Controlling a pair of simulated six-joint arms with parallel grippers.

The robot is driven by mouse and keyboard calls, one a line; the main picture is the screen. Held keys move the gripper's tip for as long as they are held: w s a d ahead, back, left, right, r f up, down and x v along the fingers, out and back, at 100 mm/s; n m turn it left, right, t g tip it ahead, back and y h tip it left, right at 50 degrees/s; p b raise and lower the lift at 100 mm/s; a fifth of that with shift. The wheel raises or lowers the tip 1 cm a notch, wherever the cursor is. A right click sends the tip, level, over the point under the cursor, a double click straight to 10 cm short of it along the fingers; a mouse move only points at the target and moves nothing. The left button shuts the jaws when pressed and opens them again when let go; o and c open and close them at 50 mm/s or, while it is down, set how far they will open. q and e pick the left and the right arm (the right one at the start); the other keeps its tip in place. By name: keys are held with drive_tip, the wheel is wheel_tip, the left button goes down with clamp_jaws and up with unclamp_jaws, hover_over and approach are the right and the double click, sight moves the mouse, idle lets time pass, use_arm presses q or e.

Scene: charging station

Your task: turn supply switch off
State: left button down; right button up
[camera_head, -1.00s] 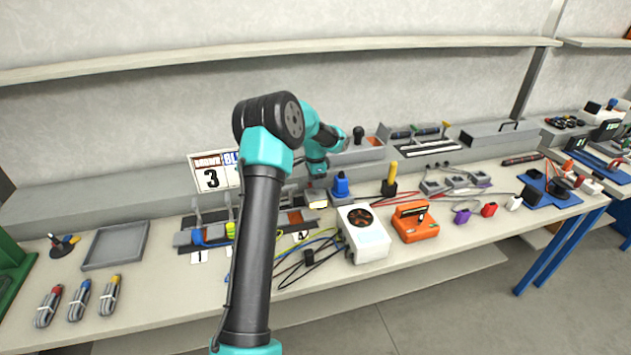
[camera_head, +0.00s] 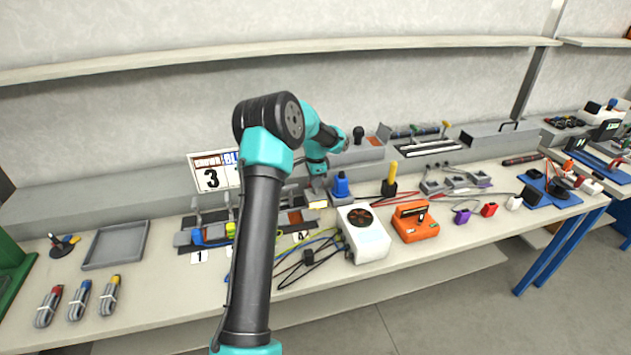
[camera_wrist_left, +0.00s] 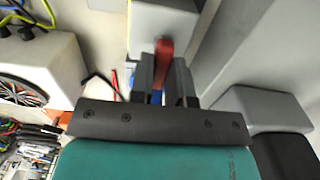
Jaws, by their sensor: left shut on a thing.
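My left gripper (camera_wrist_left: 163,80) is shut on a red lever (camera_wrist_left: 164,52) in the left wrist view. The lever stands out between the two dark fingers, against a pale grey box (camera_wrist_left: 160,18). A little blue shows low between the fingers. In the head view my left gripper (camera_head: 318,185) points down at the back of the bench, just left of a blue plug-like piece (camera_head: 341,186). The red lever cannot be made out there, and which way it is thrown is unclear. My right gripper is not in view.
A white box with a round fan (camera_head: 369,246) stands in front of the gripper, with an orange unit (camera_head: 414,222) to its right. A yellow-handled piece (camera_head: 390,178) stands right of the blue piece. Cables lie on the bench. A grey tray (camera_head: 116,245) is at the left.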

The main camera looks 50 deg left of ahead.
use_arm(q)
drive_tip(key=shift+n, duration=0.4)
drive_tip(key=n, duration=1.2)
drive_tip(key=shift+n, duration=2.6)
drive_tip(key=c, duration=1.1)
unclamp_jaws()
